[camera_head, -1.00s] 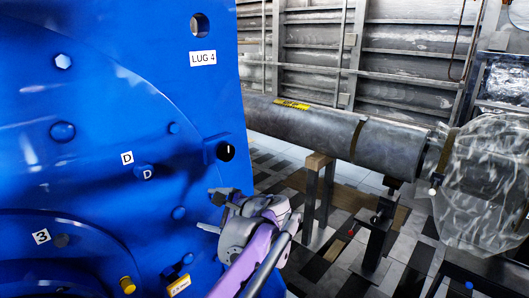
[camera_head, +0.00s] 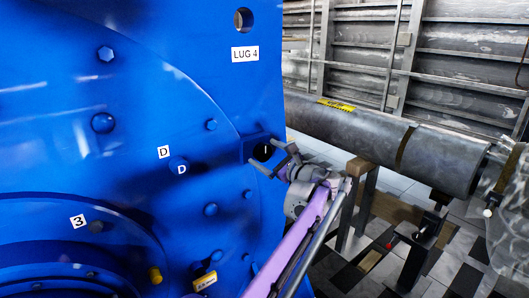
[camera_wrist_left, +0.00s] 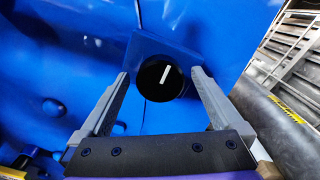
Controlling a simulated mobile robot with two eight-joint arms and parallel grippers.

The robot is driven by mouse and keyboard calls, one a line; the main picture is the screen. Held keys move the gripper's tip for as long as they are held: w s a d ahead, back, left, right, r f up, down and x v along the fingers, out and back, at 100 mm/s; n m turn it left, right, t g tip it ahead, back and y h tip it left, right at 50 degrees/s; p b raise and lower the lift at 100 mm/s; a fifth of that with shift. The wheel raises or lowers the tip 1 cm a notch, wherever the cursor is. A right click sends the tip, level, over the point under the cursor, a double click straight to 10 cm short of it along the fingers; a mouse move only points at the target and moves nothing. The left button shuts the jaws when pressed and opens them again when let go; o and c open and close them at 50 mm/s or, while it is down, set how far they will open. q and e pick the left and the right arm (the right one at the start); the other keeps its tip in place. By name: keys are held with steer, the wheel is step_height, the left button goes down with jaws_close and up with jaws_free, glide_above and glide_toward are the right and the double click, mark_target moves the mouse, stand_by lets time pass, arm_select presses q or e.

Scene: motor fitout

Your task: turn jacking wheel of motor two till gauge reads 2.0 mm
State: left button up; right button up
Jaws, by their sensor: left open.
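The jacking wheel, a round black disc (camera_head: 263,152) with a white mark, sits on a blue bracket at the right edge of the blue motor casing (camera_head: 130,60). It shows large in the left wrist view (camera_wrist_left: 150,83), its white mark tilted slightly right of upright. My left gripper (camera_head: 270,158) is open right in front of the wheel, partly covering it in the head view. In the left wrist view its two fingers (camera_wrist_left: 160,74) stand on either side of the wheel, with gaps showing. I cannot tell how deep the fingertips reach. No readable gauge shows. My right gripper is not in view.
A "LUG 4" label (camera_head: 245,54) is above the wheel. Bolt heads and a yellow plug (camera_head: 155,275) stand out from the casing. A thick grey shaft (camera_head: 375,135) runs right, over wooden blocks and a stand (camera_head: 420,250). Tiled floor lies below.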

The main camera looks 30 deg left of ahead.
arm_select(q)
steer(key=shift+w+a, duration=0.25)
steer(key=shift+a, duration=0.35)
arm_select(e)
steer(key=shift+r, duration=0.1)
arm_select(q)
steer(key=c, duration=1.3)
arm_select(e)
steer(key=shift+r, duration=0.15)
arm_select(q)
steer(key=n+p, duration=0.2)
steer(key=n, duration=0.2)
steer(key=shift+r+p, duration=0.1)
steer(key=shift+p, duration=0.25)
steer(key=shift+s+f+n+p, duration=0.15)
steer(key=shift+n+p, duration=0.85)
steer(key=shift+n, duration=1.3)
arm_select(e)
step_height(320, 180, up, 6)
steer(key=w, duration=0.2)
arm_select(q)
steer(key=shift+f, duration=0.1)
